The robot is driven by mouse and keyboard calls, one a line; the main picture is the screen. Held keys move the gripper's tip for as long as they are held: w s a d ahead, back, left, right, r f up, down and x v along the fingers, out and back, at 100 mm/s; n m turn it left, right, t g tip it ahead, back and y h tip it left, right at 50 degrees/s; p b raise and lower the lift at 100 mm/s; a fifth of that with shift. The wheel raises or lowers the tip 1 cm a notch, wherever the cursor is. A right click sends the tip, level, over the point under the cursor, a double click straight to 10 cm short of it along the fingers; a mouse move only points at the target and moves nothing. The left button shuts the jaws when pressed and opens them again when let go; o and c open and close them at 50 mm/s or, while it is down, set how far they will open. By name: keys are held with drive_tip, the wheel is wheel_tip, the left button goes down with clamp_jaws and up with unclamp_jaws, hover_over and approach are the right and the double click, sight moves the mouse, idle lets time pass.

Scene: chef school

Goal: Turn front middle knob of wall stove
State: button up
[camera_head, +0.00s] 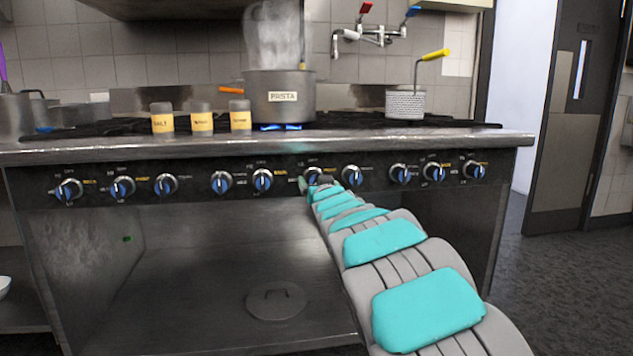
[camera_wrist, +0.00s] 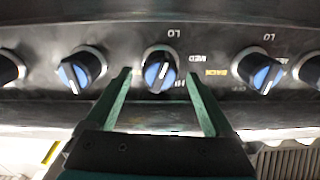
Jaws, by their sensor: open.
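The wall stove (camera_head: 200,188) has a row of several silver knobs with blue fronts along its dark front panel. A knob (camera_head: 313,175) near the middle of the row is at the end of my arm, partly covered by it. In the wrist view my gripper (camera_wrist: 160,77) is open and empty. Its two green fingers point at the panel, one on each side of the centre knob (camera_wrist: 160,72). I see a gap between each finger and the knob; whether the tips reach its depth is unclear. In the head view the fingers are mostly hidden.
Neighbouring knobs stand left (camera_wrist: 80,70) and right (camera_wrist: 258,70) of the fingers. A steaming pot labelled PASTA (camera_head: 282,97) stands over a blue flame. Labelled shakers (camera_head: 201,120) stand beside it. The stove's steel edge (camera_head: 420,140) juts above the panel.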

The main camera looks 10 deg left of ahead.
drive_tip(key=shift+x, duration=1.05)
drive_tip(key=shift+c, duration=0.4)
drive_tip(key=c, duration=1.3)
